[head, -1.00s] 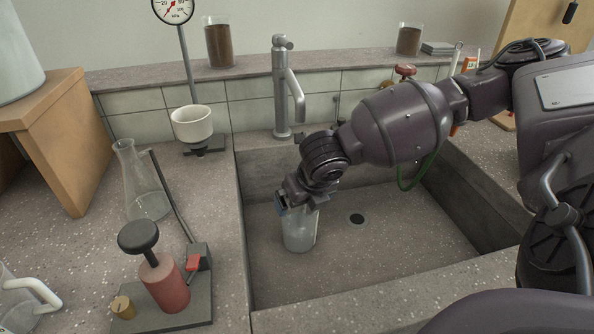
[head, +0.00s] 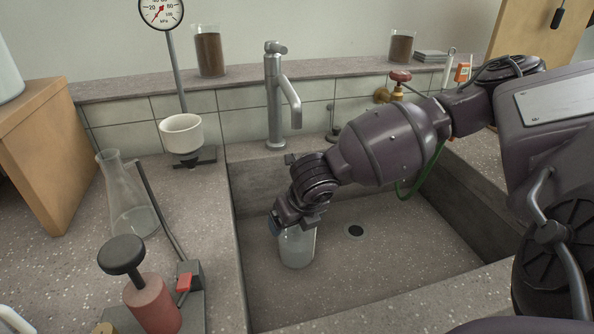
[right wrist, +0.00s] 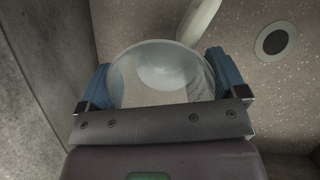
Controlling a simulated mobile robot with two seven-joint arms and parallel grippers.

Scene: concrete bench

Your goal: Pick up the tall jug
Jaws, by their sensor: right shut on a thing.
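A clear glass jug (head: 297,250) stands upright in the sink, left of the drain. My right gripper (head: 290,222) reaches down over it from above and is shut on it near the rim. In the right wrist view the blue finger pads (right wrist: 164,85) sit on either side of the jug's round mouth (right wrist: 150,62). A pale curved handle (right wrist: 198,20) shows at its far side. The gripper hides part of the jug's top in the head view. I cannot tell whether its base touches the sink floor. My left gripper is not in view.
The sink (head: 430,240) has raised walls, a drain (head: 355,231) and a tap (head: 275,100) behind. Left of it stand a conical flask (head: 128,205), a white cup (head: 183,133) on a gauge stand and a red hand pump (head: 152,305). The sink's right half is clear.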

